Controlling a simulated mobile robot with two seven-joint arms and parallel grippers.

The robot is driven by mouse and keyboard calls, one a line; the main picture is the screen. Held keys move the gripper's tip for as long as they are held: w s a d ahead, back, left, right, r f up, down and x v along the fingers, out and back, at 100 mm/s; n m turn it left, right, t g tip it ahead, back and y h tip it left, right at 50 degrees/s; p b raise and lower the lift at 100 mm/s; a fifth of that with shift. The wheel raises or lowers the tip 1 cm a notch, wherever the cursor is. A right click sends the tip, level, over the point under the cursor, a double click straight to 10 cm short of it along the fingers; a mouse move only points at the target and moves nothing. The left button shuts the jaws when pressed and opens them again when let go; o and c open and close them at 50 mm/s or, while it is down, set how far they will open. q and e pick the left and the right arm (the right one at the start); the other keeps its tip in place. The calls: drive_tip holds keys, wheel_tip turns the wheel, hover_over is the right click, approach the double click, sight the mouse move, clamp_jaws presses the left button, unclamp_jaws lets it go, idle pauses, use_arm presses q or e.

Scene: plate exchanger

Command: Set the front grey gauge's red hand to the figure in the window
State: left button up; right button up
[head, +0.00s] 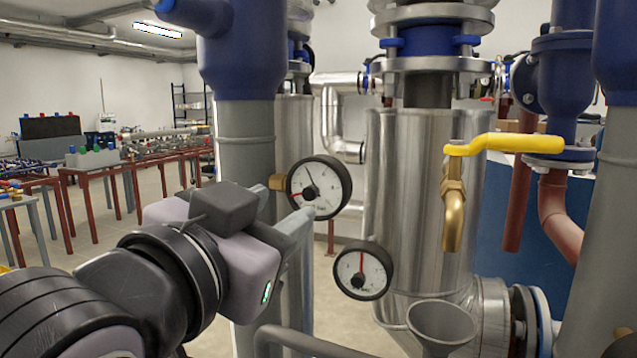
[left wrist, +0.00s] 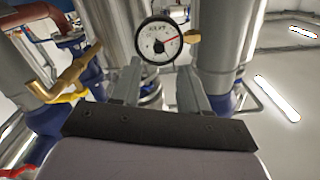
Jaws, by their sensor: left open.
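The upper round gauge (head: 319,188) has a dark rim and white face, and sits beside a grey pipe on a brass fitting. Its thin black hand points up and slightly left; its short red hand points to the lower left. The left wrist view shows it upside down (left wrist: 159,41), with figures too small to read. A second gauge (head: 362,271) hangs lower right, its red hand pointing up. My left gripper (head: 303,222) is open just below and in front of the upper gauge. Its fingers (left wrist: 158,72) hold nothing and appear apart from the dial. My right gripper is not seen.
A yellow-handled brass valve (head: 505,144) stands at the right before a steel vessel (head: 410,200). A metal funnel (head: 441,322) and bent grey pipe (head: 310,343) lie low in front. Workbenches (head: 105,170) stand far back left.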

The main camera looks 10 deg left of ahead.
sight(308, 194)
use_arm(q)
drive_tip(key=w+p, duration=0.1)
drive_tip(key=w, duration=0.1)
drive_tip(key=w+d+p, duration=0.1)
drive_tip(key=w, duration=0.2)
drive_tip(key=shift+w+d, duration=0.15)
drive_tip(key=shift+w, duration=0.4)
clamp_jaws()
